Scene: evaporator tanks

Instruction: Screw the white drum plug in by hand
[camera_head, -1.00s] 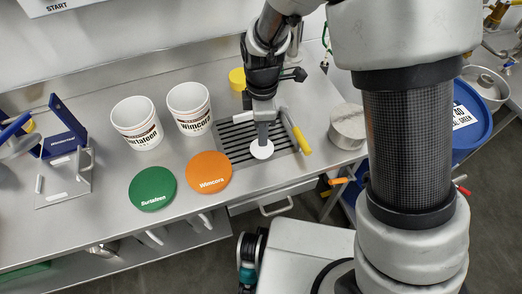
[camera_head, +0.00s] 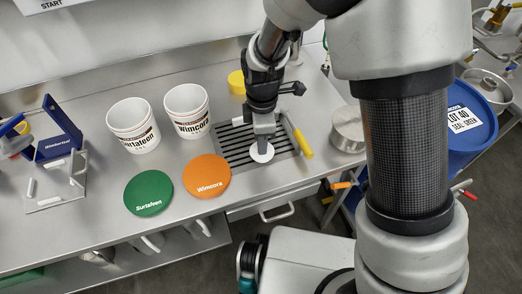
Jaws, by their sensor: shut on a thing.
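The white drum plug (camera_head: 262,153) is a small white disc at the tip of my gripper (camera_head: 263,143). My gripper points down and is shut on the plug, over the dark slotted grate in the bench. I cannot tell whether the plug touches the grate or hangs just above it. The fingers hide part of the plug. A blue drum (camera_head: 468,125) with a white "LOT 40" label stands at the right, partly hidden behind my arm. Its bung opening cannot be made out.
The steel bench holds two white buckets (camera_head: 133,130), a green lid (camera_head: 149,193), an orange lid (camera_head: 207,176) and a blue stand (camera_head: 60,140). A yellow-handled tool (camera_head: 300,140) lies right of my gripper. A round metal can (camera_head: 347,128) stands near the bench's right end.

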